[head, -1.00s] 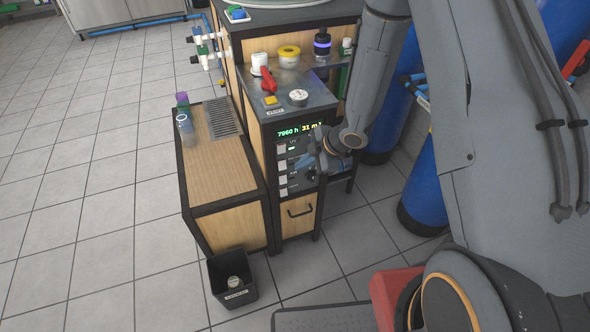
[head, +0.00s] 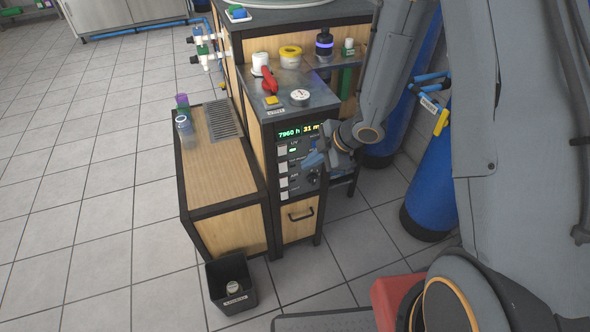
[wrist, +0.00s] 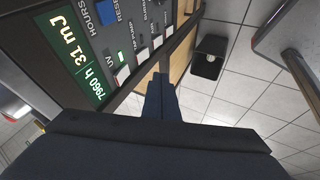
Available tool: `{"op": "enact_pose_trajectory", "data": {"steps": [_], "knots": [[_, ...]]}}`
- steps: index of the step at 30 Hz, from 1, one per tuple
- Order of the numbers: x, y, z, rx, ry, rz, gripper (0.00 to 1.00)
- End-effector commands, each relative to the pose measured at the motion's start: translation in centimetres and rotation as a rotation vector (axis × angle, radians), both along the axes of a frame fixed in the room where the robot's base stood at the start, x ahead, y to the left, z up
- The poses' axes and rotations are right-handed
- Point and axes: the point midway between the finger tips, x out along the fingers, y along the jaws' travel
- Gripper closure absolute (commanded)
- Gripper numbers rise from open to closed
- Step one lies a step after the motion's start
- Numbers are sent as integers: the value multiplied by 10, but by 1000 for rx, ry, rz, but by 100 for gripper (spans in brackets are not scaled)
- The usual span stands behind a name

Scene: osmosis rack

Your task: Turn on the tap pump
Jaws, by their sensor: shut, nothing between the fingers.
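The control panel (head: 297,178) is on the front of the narrow cabinet. It has a lit display reading 7960 h and 31, and a column of pale rocker switches. In the wrist view, the tap pump switch (wrist: 142,55) is beside its "TAP PUMP" label, second after the UV switch (wrist: 122,76). A green lamp is lit by the UV label; I cannot make out a lit lamp by the tap pump label. My gripper (head: 312,161) is shut and empty in front of the panel, right of the switches. Its fingers (wrist: 161,82) also show in the wrist view; contact cannot be told.
A wooden bench with a drain grille (head: 222,118) stands left of the cabinet. A black bin (head: 231,284) sits on the floor before it. A gauge (head: 300,97) and red tool (head: 269,80) lie on the cabinet top. Blue tanks (head: 432,185) stand at right.

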Motion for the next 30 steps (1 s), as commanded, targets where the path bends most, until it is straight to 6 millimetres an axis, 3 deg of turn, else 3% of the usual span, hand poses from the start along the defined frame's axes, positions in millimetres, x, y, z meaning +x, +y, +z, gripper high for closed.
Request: {"op": "enact_pose_trajectory", "data": {"steps": [10, 30], "knots": [[-7, -1, -14, -1, -1, -1, 100], [-13, 0, -14, -2, 1, -1, 100]]}}
